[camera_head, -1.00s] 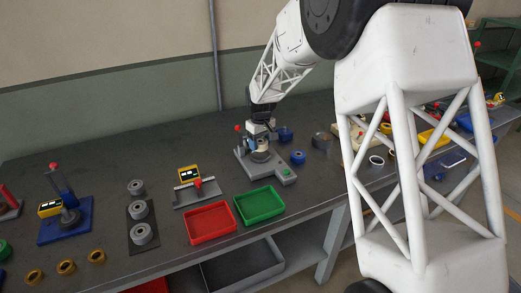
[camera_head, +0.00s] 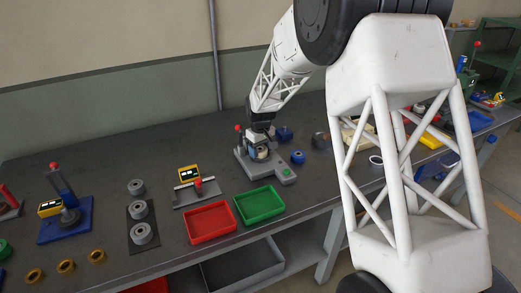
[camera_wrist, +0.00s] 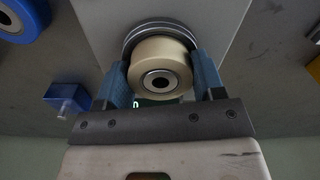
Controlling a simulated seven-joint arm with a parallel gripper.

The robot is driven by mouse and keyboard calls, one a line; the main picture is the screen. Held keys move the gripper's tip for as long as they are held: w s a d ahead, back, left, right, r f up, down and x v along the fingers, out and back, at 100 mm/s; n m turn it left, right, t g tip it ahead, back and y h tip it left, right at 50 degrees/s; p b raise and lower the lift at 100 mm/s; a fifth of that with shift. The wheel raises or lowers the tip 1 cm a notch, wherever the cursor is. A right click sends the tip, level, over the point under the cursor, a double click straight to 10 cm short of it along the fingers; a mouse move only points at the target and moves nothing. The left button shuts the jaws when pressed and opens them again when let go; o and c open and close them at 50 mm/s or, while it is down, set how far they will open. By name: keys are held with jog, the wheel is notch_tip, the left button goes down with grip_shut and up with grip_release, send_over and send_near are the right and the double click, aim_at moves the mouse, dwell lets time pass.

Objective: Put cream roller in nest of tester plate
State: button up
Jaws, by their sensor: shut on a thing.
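The cream roller (camera_wrist: 160,52) is between the fingers of my gripper (camera_wrist: 160,64) in the wrist view, its dark-bored hub facing the camera. My gripper is shut on it. A round grey metal nest (camera_wrist: 160,27) shows right behind the roller, roughly in line with it. I cannot tell how far the roller sits in it. The grey tester plate (camera_wrist: 225,18) spreads around the nest. In the head view my gripper (camera_head: 261,143) is low over the tester plate (camera_head: 284,173), and the roller is mostly hidden there.
A red-knobbed post (camera_head: 238,130) stands at the plate's left. A blue roller (camera_head: 298,156) lies close to its right, with a blue block (camera_head: 284,134) behind. Green (camera_head: 262,204) and red (camera_head: 210,222) trays lie in front. The bench is clear at the back left.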

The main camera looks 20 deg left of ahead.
aim_at(261, 149)
jog(key=shift+s+d+f, duration=0.1)
jog(key=shift+s+f, duration=0.05)
jog(key=shift+f, duration=0.65)
jog(key=o, duration=0.9)
jog(key=shift+f, duration=0.1)
jog(key=shift+c, duration=0.2)
jog(key=o, duration=0.3)
jog(key=shift+s+f, duration=0.1)
jog(key=shift+f, duration=0.05)
jog(key=shift+o, duration=0.2)
jog(key=shift+s, duration=0.1)
jog(key=shift+c, duration=0.3)
jog(key=shift+r, duration=0.35)
jog(key=shift+c, duration=0.2)
jog(key=shift+o, duration=0.5)
jog(key=shift+r, duration=0.3)
notch_tip(261, 149, up, 13)
jog(key=shift+w, duration=0.3)
